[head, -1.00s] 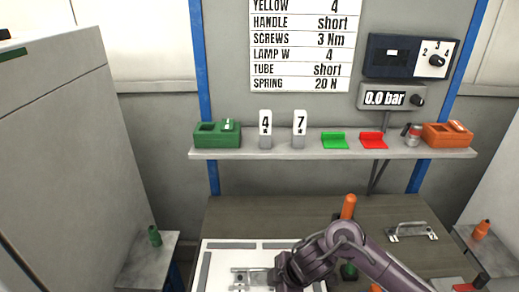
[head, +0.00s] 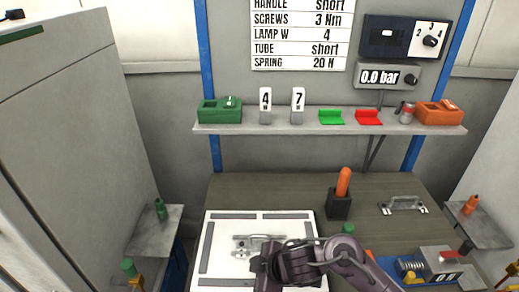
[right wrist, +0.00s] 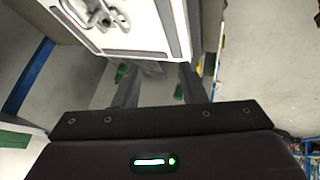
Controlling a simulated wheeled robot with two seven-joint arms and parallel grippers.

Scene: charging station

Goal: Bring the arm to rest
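My right arm (head: 335,255) comes in from the lower right in the head view and bends over the front of the white board. My right gripper (right wrist: 158,78) shows in the right wrist view with its two fingers apart and nothing visible between them. In the head view its fingertips are hidden. The white board (head: 222,222) with grey bars lies on the workbench, and a metal handle part (head: 250,240) sits on it. The board also shows at the top of the right wrist view (right wrist: 140,30). My left gripper is not in view.
An orange-handled tool (head: 343,182) stands in a dark holder behind the arm. A metal handle (head: 403,204) lies on the bench (head: 270,188). A device with a spring (head: 435,265) is to the right. A shelf (head: 330,129) holds bins and number tags. Side tables flank the bench.

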